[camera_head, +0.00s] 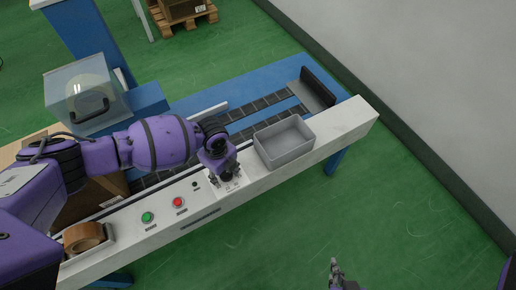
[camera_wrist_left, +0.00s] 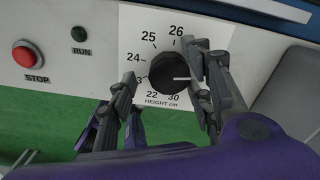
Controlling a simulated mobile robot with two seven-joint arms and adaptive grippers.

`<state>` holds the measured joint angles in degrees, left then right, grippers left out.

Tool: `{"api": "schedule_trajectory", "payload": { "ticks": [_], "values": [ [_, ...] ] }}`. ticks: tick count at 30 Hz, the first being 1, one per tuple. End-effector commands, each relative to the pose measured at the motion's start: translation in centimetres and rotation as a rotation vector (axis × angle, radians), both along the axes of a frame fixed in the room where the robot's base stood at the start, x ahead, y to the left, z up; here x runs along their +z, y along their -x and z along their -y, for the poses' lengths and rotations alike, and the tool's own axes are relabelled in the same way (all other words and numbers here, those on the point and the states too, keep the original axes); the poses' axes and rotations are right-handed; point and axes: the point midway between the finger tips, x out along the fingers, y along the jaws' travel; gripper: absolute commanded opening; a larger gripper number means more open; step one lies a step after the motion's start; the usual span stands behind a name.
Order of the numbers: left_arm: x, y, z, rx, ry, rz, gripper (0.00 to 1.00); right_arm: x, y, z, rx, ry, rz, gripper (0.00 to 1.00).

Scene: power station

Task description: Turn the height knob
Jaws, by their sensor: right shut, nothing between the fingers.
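The black round height knob (camera_wrist_left: 172,72) sits on a white dial plate (camera_wrist_left: 135,45) marked "HEIGHT cm", with numbers from 22 to 30. Its white pointer line points right, toward markings hidden behind a finger. My left gripper (camera_wrist_left: 168,85) is open, with one finger on each side of the knob; the right-hand finger is close to the knob, and I cannot tell if it touches. In the head view my left gripper (camera_head: 226,176) is over the dial plate and hides most of the knob. My right gripper (camera_head: 335,268) is shut and empty over the floor, away from the machine.
A grey bin (camera_head: 284,143) stands right of the dial. A brown tape roll (camera_head: 84,237) is at the near left end. The green floor in front is clear.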

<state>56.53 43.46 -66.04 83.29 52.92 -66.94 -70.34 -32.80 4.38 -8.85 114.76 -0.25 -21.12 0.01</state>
Motion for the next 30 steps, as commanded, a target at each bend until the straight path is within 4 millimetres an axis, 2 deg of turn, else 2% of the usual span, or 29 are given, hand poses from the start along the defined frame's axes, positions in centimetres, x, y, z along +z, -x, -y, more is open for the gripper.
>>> {"api": "schedule_trajectory", "payload": {
  "ticks": [7, 11, 24, 30],
  "values": [
    [0.2, -0.2, 0.2, 0.0, 0.004, 0.004, 0.47, -0.1, -0.3, 0.0, 0.004, 0.0, 0.002, 0.0],
    [1.2, -0.3, 0.2, 0.0, 0.007, 0.006, 0.47, 0.0, -0.3, -0.1, 0.004, 0.0, 0.004, 0.0],
    [9.9, -0.2, 0.1, 0.0, 0.004, 0.006, 0.47, 0.1, -0.3, -0.1, 0.002, -0.001, 0.005, 0.0],
    [11.8, -0.2, 0.0, 0.0, 0.001, 0.004, 0.47, 0.1, -0.3, -0.1, 0.002, -0.001, 0.005, 0.0]
  ]
}}
